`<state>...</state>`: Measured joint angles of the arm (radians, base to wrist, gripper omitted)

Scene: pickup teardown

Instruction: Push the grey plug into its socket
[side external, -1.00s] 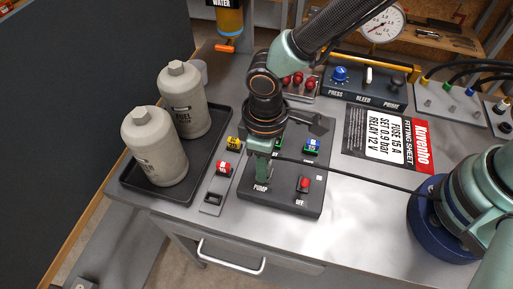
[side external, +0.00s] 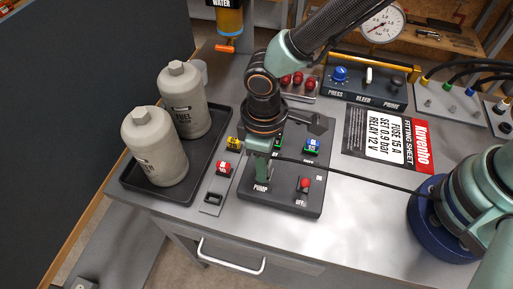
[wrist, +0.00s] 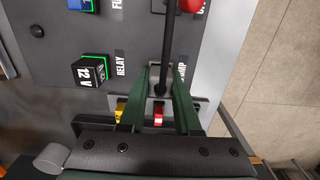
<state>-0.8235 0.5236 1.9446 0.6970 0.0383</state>
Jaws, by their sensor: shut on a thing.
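The grey plug (wrist: 159,89) is between the two green fingers of my gripper (wrist: 160,82) in the wrist view, with a black cable running from it. My gripper (side external: 262,180) is shut on it and points down at the PUMP place on the dark panel (side external: 290,208). The cable (side external: 350,174) runs right towards my base in the side external view. The socket is hidden under the plug and fingers, so I cannot tell how deep the plug sits.
A red-topped switch (side external: 304,185) stands right of my gripper. Blue (side external: 312,146) and green fuses or relays sit behind it. Two fuel filters (side external: 154,147) stand in a black tray (side external: 202,175) farther left.

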